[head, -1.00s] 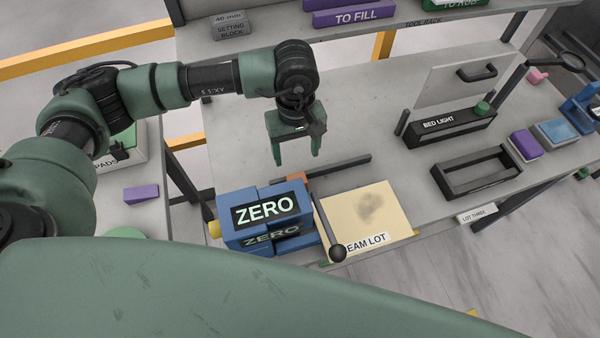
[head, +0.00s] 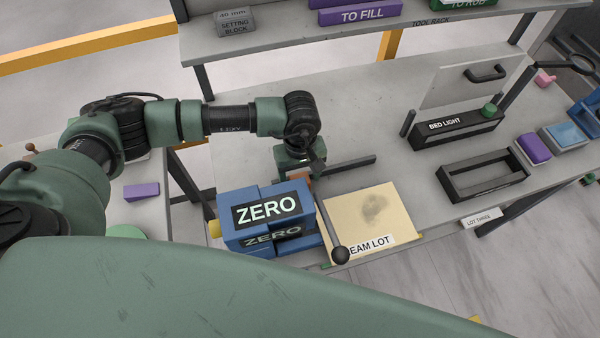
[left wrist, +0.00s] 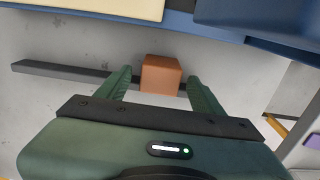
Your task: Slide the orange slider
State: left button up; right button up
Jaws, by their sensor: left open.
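The orange slider (left wrist: 160,74) is a small block on a dark rail (left wrist: 65,69), which runs across the left wrist view. My left gripper (left wrist: 159,80) is open, with one finger on each side of the slider and a narrow gap at both sides. In the head view the slider (head: 302,173) shows only in part, behind the blue ZERO block (head: 267,208). My left gripper (head: 296,163) is down over it there, and its fingertips are mostly hidden. The rail (head: 350,164) extends to the right of the gripper. My right gripper is not in view.
A dark lever with a round knob (head: 340,255) leans beside the ZERO block, in front of a cream plate (head: 370,215). A black BED LIGHT box (head: 455,130) and an empty black frame (head: 483,174) stand farther right. The slab behind the rail is clear.

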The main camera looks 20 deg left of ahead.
pick_arm(q)
jog(key=shift+f, duration=0.15)
grip_shut()
jog(key=shift+w+d+f+b, duration=0.1)
jog(key=shift+w+d+b, duration=0.1)
jog(key=shift+b, duration=0.2)
jog(key=w+d+b, duration=0.1)
jog(key=d+b, duration=0.1)
jog(key=w+d+b, duration=0.2)
jog(key=b, duration=0.1)
jog(key=w+d+b, duration=0.1)
jog(key=d+b, duration=0.1)
jog(key=d, duration=0.1)
jog(key=shift+w+d+b, duration=0.1)
jog(key=shift+w+b, duration=0.25)
jog(key=shift+w, duration=0.05)
jog(key=shift+w+d, duration=0.1)
jog(key=shift+d, duration=0.05)
grip_release()
